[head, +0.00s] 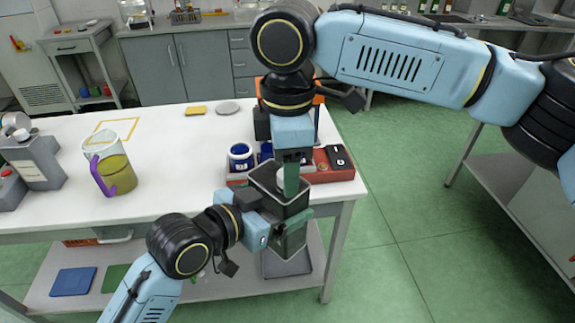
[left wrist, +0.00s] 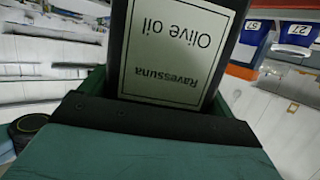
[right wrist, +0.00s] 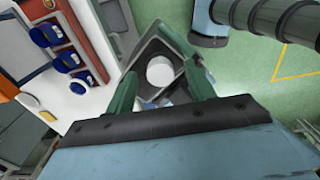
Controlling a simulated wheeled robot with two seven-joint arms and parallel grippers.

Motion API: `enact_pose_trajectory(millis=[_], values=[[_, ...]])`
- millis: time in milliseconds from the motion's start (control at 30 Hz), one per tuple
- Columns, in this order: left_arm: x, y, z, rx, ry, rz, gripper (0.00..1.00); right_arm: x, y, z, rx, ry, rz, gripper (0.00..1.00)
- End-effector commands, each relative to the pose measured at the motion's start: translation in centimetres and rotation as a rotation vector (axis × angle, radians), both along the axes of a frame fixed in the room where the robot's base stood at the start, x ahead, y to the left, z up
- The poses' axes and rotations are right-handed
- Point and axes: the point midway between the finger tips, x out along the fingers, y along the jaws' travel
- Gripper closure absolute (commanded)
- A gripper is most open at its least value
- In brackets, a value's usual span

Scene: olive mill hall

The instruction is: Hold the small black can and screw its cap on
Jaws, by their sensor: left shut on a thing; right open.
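The small black can (head: 293,226) is upright in the head view, in front of the table's edge. My left gripper (head: 281,232) is shut around its sides. Its label, reading "Ravessuna Olive oil", appears upside down in the left wrist view (left wrist: 172,45). A white round cap (right wrist: 160,71) shows on the can's top in the right wrist view; I cannot tell how tightly it sits. My right gripper (right wrist: 163,80) is open above the can, one green finger on each side of the cap. In the head view its finger hides most of the cap.
A red tray (head: 318,176) with blue-labelled jars (head: 240,157) and a black item stands just behind the can. A jug with a purple handle (head: 117,175) and grey cans (head: 35,165) stand left on the white table (head: 180,175). Green floor is free at right.

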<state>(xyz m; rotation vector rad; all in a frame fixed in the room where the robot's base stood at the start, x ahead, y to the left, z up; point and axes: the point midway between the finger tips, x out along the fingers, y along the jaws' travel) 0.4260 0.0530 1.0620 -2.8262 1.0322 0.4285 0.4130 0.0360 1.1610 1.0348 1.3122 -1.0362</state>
Motion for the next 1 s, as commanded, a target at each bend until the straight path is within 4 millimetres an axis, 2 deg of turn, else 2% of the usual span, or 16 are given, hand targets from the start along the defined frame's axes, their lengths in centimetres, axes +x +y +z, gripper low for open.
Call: enact_pose_trajectory(millis=[400, 500, 700, 1000], values=[[0.0, 0.0, 0.1, -0.001, -0.003, 0.000, 0.75, 0.0, 0.1, 8.3, 0.003, -0.002, 0.000, 0.46], [0.0, 0.0, 0.1, -0.001, -0.003, 0.000, 0.75, 0.1, 0.1, 9.8, 0.002, -0.003, -0.001, 0.46], [0.0, 0.0, 0.1, -0.001, -0.003, 0.000, 0.75, 0.0, 0.0, 11.3, 0.001, 0.000, 0.000, 0.46], [0.0, 0.0, 0.1, -0.001, -0.003, 0.000, 0.75, 0.0, 0.0, 11.4, 0.000, 0.000, 0.001, 0.46]])
